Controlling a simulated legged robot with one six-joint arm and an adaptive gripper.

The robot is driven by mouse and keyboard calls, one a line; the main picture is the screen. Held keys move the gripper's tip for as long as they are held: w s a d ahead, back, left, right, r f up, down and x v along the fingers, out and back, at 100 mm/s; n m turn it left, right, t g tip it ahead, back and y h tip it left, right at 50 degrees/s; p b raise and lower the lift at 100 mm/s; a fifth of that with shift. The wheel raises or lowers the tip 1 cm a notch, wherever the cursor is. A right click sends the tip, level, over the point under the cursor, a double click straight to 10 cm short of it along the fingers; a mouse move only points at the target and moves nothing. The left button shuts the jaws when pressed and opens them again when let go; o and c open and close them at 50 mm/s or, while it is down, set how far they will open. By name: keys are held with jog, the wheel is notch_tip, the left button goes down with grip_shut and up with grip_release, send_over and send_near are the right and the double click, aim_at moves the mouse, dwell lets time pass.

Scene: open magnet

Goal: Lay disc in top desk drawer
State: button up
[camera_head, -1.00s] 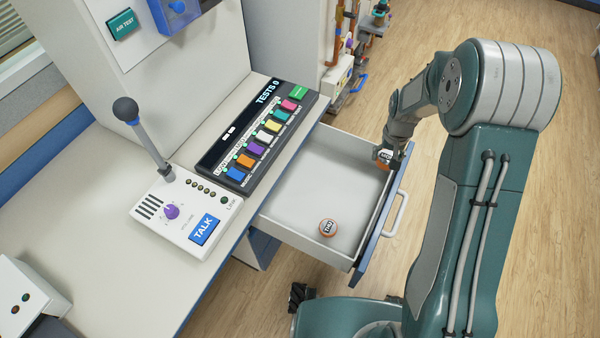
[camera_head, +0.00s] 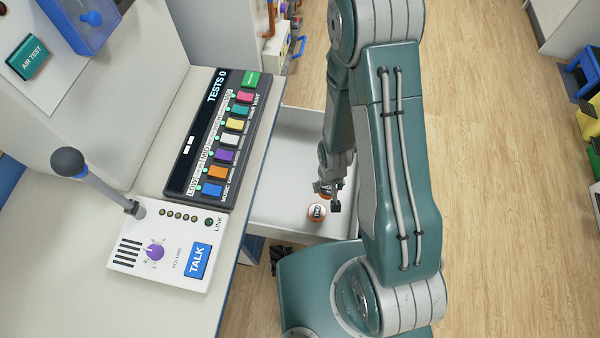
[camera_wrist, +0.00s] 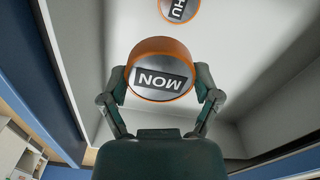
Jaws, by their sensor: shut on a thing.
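The desk drawer (camera_head: 292,150) is pulled open, with a pale grey inside. My gripper (camera_head: 326,188) is over the drawer, shut on an orange-rimmed disc (camera_wrist: 160,72) labelled "MON". In the wrist view both fingers of my gripper (camera_wrist: 160,95) press its sides. In the head view the held disc is partly hidden by the fingers. A second orange-rimmed disc (camera_head: 317,212), labelled "THU", lies on the drawer floor close by; it also shows at the top of the wrist view (camera_wrist: 180,8). The wrist view shows the held disc above the drawer floor, apart from the other disc.
The desk (camera_head: 75,260) carries a button panel (camera_head: 213,140) marked "TESTS 0" and a talk box (camera_head: 165,245) with a microphone (camera_head: 80,172) at the drawer's left. The drawer floor beyond the THU disc is bare. My arm hides the drawer's right side.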

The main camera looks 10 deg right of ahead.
jog(key=w+d+f, duration=0.1)
jog(key=w+f, duration=0.2)
jog(key=w, duration=0.1)
jog(key=w+f, duration=0.3)
jog(key=w, duration=0.1)
jog(key=w+d+f, duration=0.1)
jog(key=w+f, duration=0.2)
jog(key=w, duration=0.2)
jog(key=shift+d+f, duration=0.1)
jog(key=shift+d, duration=0.25)
jog(key=shift+w+f, duration=0.2)
jog(key=shift+f, duration=1.55)
jog(key=o, duration=1.1)
jog(key=shift+f, duration=0.1)
